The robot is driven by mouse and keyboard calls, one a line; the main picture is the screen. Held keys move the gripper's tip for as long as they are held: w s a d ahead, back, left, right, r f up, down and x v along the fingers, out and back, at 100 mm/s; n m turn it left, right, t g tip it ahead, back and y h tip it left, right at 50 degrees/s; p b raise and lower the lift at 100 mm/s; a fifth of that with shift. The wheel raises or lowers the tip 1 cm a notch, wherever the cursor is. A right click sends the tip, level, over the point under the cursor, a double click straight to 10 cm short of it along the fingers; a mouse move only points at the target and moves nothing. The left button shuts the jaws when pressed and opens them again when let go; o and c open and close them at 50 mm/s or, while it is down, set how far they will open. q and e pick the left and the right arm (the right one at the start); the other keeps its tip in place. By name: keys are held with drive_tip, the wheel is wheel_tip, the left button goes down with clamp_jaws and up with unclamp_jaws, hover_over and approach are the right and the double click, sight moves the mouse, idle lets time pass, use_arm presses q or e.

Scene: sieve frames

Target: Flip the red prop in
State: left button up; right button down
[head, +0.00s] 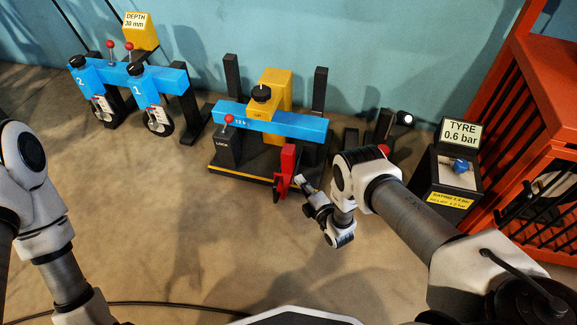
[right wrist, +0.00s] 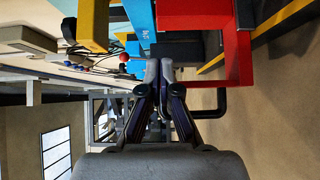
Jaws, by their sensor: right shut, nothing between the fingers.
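The red prop (head: 287,165) stands upright at the right front of the middle stand, by the right end of its blue beam (head: 290,124). In the right wrist view the prop (right wrist: 241,62) shows as a bent red bar at upper right, with a black bar below it. My right gripper (head: 301,183) is shut and empty, just right of the prop's lower part. In the right wrist view its closed fingertips (right wrist: 160,66) are left of the prop's lower arm; I cannot tell whether they touch. My left gripper is out of view; only its arm shows.
The stand's black base (head: 240,172) has a lock lever (head: 229,130) at left. A tyre gauge box (head: 446,180) and a red cage (head: 535,110) are at right. Open floor lies in front.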

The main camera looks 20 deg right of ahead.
drive_tip(key=w+a+b, duration=0.2)
drive_tip(key=w+b, duration=0.3)
drive_tip(key=w, duration=0.4)
drive_tip(key=shift+w+b, duration=0.3)
drive_tip(key=shift+w, duration=0.05)
